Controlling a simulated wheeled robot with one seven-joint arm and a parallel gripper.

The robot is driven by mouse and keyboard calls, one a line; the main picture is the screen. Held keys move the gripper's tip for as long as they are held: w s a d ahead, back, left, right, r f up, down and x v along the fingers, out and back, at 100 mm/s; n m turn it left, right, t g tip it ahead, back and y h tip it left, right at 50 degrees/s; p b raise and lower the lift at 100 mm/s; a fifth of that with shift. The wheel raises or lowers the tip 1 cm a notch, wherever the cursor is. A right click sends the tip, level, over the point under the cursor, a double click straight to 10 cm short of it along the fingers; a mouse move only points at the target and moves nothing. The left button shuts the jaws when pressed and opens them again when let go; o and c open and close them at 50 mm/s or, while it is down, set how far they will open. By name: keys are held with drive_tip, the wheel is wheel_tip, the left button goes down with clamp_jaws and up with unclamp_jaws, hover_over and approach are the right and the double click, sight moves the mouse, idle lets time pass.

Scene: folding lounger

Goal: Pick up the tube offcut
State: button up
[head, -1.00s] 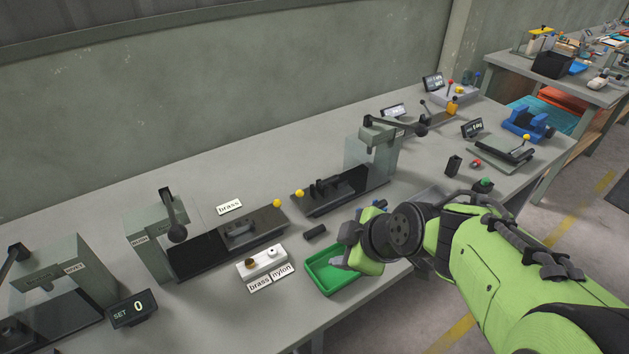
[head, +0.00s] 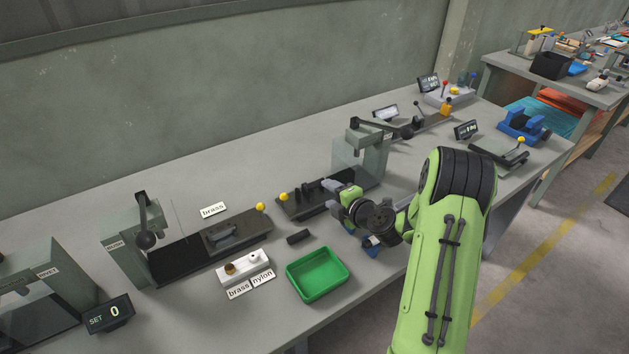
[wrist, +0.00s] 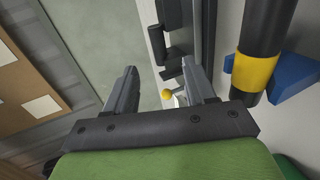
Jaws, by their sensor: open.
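A short dark cylinder (head: 298,237), which looks like the tube offcut, lies on the bench behind the green tray. I cannot make out its bore at this size. My gripper (head: 332,200) is above the bench, to the right of this cylinder and farther back, close to the dark slide of the right-hand press. In the wrist view my gripper (wrist: 160,76) has its two fingers wide apart with nothing held between them. I cannot identify the offcut in the wrist view.
The green tray (head: 318,292) sits near the bench's front edge. A white block (head: 243,268) with two small pieces stands left of it. The right press (head: 358,152) and left press slide (head: 205,250) flank the offcut. A black tube with a yellow band (wrist: 258,72) looms beside my right finger.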

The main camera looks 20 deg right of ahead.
sight(317, 186)
drive_tip(key=p+x, duration=0.1)
drive_tip(key=x, duration=0.5)
drive_tip(key=shift+w, duration=0.25)
drive_tip(key=shift+s, duration=0.1)
drive_tip(key=shift+c, duration=0.5)
clamp_jaws()
